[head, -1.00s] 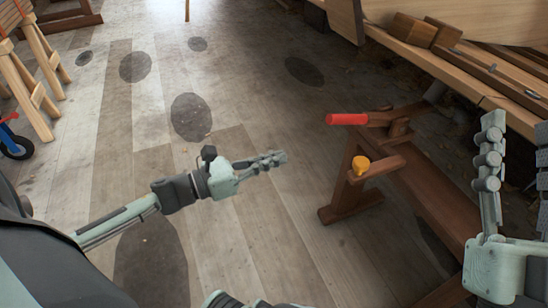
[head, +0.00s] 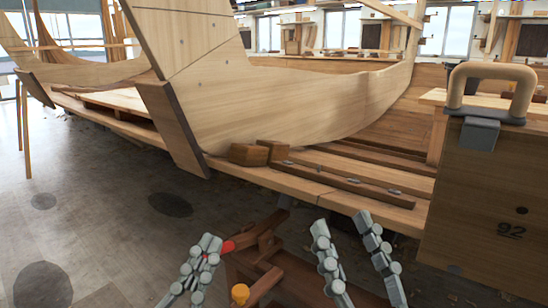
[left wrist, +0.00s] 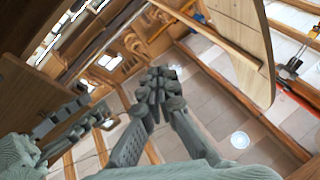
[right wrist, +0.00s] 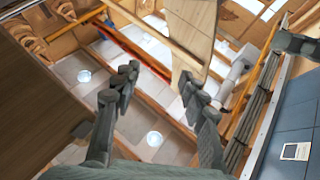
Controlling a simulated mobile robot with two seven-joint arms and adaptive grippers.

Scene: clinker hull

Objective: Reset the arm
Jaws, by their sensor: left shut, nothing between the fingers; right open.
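My left gripper (head: 210,243) is at the lower middle of the head view, pointing up, with its fingers together and nothing between them. In the left wrist view its fingertips (left wrist: 158,78) meet. My right gripper (head: 342,220) is to the right of it, also pointing up, with its two fingers apart and empty. The right wrist view shows a clear gap between its fingertips (right wrist: 157,75). The two grippers are apart from each other. Much of both arms is outside the head view.
A wooden boat hull (head: 285,105) stands beyond the grippers on a plank platform (head: 330,180) holding small wooden blocks (head: 250,154). A brown box marked 92 (head: 480,215) stands at right. Floor at left is open.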

